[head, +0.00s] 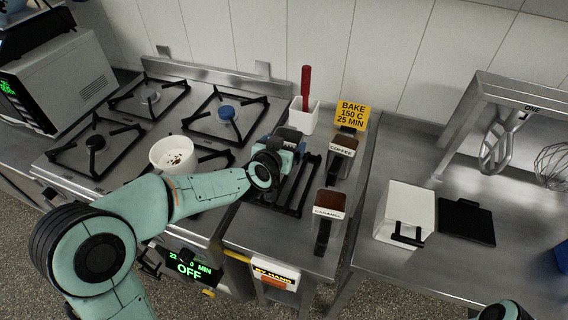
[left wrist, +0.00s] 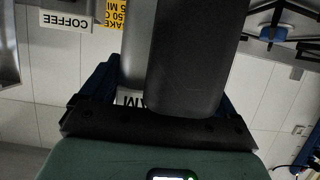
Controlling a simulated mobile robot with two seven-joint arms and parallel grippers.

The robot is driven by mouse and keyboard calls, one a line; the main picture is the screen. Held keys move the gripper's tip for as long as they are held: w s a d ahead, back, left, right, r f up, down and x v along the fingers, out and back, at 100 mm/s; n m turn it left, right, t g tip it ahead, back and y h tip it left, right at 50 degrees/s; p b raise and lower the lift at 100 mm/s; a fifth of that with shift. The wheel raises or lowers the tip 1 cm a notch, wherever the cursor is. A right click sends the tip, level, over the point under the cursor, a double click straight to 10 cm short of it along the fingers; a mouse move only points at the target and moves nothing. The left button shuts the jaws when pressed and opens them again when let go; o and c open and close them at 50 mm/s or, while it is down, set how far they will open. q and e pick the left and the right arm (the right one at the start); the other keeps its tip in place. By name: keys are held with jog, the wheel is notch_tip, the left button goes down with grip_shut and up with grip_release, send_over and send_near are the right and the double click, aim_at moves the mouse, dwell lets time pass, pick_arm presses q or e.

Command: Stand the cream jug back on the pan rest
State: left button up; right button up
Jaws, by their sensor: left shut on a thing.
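My left gripper (head: 287,146) is over the far part of the black-barred pan rest (head: 297,195), right of the burners. It is shut on the cream jug, which the gripper mostly hides in the head view. In the left wrist view a white label (left wrist: 130,97) with part of a word, "AM", shows between the blue fingers, beside a grey metal surface and a large dark block. I cannot tell whether the jug touches the rest. My right gripper is not in view; a bit of my right arm shows at the bottom right.
Coffee (head: 342,150) and caramel (head: 329,204) containers stand just right of the rest. A white pot (head: 304,117) with a red-handled tool and a yellow sign (head: 351,115) stand behind. A white pan (head: 172,154) is on the stove. The near bars are clear.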

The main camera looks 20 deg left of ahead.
pick_arm(q)
jog(key=shift+f+b, duration=0.65)
jog(key=shift+f, duration=1.35)
jog(key=shift+f, duration=0.2)
jog(key=o, duration=0.8)
jog(key=shift+f+b, duration=0.15)
jog(key=shift+b, duration=0.15)
jog(key=v, duration=1.3)
jog(key=shift+s+p, duration=0.15)
jog(key=shift+p, duration=0.2)
